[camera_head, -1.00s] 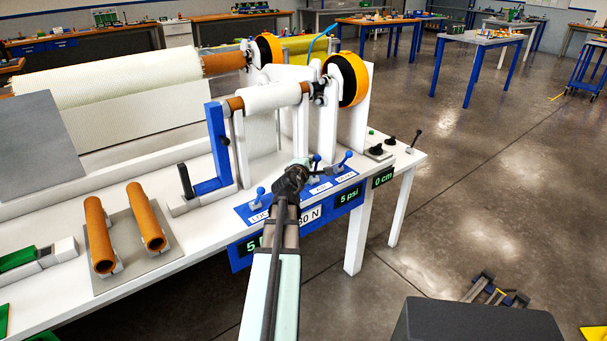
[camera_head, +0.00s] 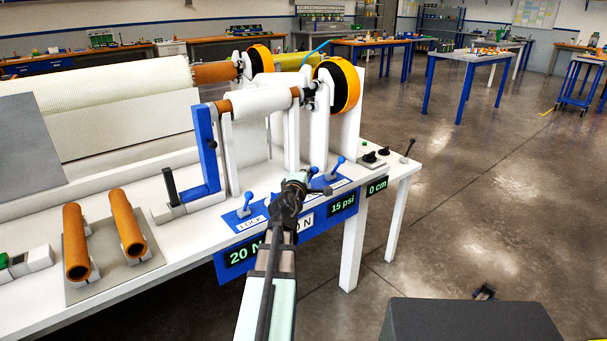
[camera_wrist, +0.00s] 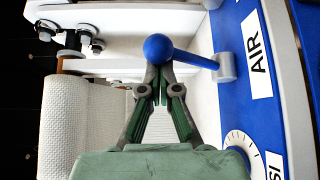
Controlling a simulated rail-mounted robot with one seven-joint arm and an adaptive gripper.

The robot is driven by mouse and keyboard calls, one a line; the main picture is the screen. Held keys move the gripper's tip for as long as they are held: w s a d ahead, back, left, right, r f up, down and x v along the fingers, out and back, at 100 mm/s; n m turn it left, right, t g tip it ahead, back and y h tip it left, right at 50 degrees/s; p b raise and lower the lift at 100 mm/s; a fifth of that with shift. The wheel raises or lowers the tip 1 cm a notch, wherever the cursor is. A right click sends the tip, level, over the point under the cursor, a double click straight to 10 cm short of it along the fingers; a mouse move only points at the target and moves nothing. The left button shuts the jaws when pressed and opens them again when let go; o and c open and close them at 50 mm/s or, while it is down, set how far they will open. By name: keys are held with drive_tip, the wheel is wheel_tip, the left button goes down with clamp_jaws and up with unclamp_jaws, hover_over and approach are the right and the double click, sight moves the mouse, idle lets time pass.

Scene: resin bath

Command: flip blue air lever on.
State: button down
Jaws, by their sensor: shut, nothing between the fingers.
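The blue air lever (camera_wrist: 198,58), with a round ball tip, shows in the wrist view beside the AIR label (camera_wrist: 258,55). Its arm runs left from a pivot on the blue panel, and the ball sits right at my fingertips, partly over them. My gripper (camera_wrist: 158,80) is shut and empty; whether it touches the ball is unclear. In the head view my gripper (camera_head: 303,180) hangs low over the blue control panel (camera_head: 228,267) at the table's front edge. It hides part of the panel and its labels.
A blue lever (camera_head: 248,200) stands by the LOCK label, another blue lever (camera_head: 338,163) is right of my gripper. A dial (camera_wrist: 238,143) is on the panel. Displays read 20 N, 15 psi and 0 cm. A white roll (camera_head: 262,103) and orange wheel (camera_head: 338,85) stand behind.

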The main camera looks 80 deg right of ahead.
drive_tip(key=shift+f, duration=0.1)
idle(0.3)
drive_tip(key=shift+w+d+b, duration=0.25)
drive_tip(key=shift+b, duration=0.15)
drive_tip(key=w+a+b, duration=0.1)
drive_tip(key=w+a, duration=0.3)
drive_tip(key=a, duration=0.4)
drive_tip(key=shift+w+a, duration=0.25)
